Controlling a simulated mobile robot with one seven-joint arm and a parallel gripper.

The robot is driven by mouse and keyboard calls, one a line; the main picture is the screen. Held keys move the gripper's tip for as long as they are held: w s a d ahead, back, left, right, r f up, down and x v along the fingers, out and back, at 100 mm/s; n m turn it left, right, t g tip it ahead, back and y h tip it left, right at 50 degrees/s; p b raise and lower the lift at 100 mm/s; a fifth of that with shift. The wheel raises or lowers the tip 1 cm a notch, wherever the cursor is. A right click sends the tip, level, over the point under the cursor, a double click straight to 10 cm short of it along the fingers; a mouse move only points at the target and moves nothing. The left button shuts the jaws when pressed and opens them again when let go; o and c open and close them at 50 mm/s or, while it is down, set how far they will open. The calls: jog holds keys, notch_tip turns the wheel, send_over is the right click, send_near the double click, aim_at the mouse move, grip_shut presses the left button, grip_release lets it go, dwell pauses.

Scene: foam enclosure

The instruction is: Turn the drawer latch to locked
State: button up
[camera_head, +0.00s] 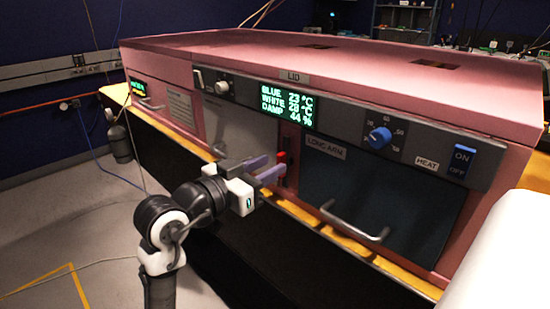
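A small red latch (282,157) sits on a dark vertical plate on the pink enclosure's front, just left of the dark drawer front labelled LONG-ARM (385,190). The drawer front has a silver bar handle (355,228) and looks closed. My gripper (276,164) reaches in from the left with its two pale purple fingers apart. The fingertips are at or just in front of the latch; I cannot tell whether they touch it. Part of the latch and plate is hidden behind the fingers, and its lock position cannot be read.
Above are a green display (287,105), a blue knob (380,137) and a blue ON/OFF switch (461,161). A pale panel (240,135) is behind my gripper. A yellow ledge (350,246) runs below the front. A white rounded surface (510,260) fills the lower right.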

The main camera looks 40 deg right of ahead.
jog(key=shift+w+d, duration=0.15)
jog(key=shift+d, duration=1.25)
jog(key=shift+c, duration=0.3)
grip_shut()
